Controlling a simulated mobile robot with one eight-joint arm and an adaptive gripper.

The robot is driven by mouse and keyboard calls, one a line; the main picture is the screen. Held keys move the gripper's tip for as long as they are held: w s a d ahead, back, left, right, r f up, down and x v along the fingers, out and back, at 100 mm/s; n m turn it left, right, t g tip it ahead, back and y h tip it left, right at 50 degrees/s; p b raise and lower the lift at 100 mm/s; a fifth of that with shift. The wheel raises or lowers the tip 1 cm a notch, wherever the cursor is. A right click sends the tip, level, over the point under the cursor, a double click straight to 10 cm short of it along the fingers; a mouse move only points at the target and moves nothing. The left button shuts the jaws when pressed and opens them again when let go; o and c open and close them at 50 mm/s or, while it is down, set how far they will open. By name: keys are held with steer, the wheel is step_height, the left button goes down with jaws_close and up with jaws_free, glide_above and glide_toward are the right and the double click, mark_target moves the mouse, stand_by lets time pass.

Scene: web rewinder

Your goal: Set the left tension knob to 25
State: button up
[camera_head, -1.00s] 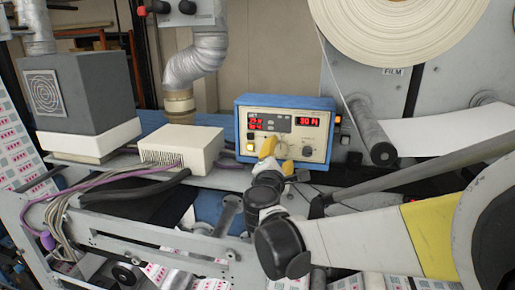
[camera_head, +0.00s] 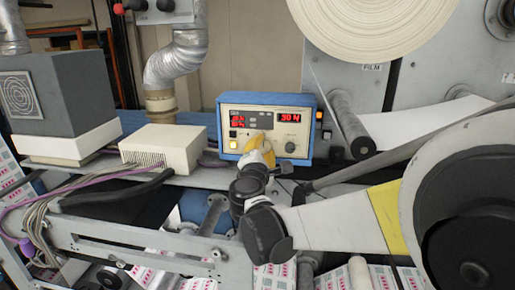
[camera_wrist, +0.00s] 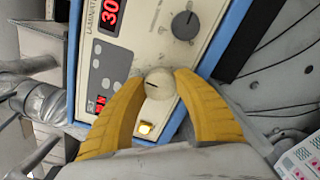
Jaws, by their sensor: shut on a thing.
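The control box (camera_head: 265,98) has a blue housing and a cream front. Its left tension knob, a round cream knob (camera_wrist: 160,82) with a dark pointer line, sits between my yellow fingers in the wrist view. My gripper (camera_wrist: 158,86) is shut on this knob; it also shows in the head view (camera_head: 262,148), where it hides most of the knob. In the wrist view the pointer line points to the left. The right display (camera_head: 290,118) reads 30 N. The small red digits at the left (camera_head: 238,121) are too small to read surely.
A dark grey knob (camera_wrist: 186,22) sits on the same panel beside the held one. A lit yellow button (camera_wrist: 145,128) is close to my finger. A cream box (camera_head: 160,148) stands left of the control box. A roller (camera_head: 350,125) is at the right.

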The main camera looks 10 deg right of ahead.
steer(key=m+b, duration=0.1)
steer(key=m, duration=0.2)
steer(key=shift+m+b, duration=0.85)
steer(key=shift+m, duration=1.05)
steer(key=o, duration=1.2)
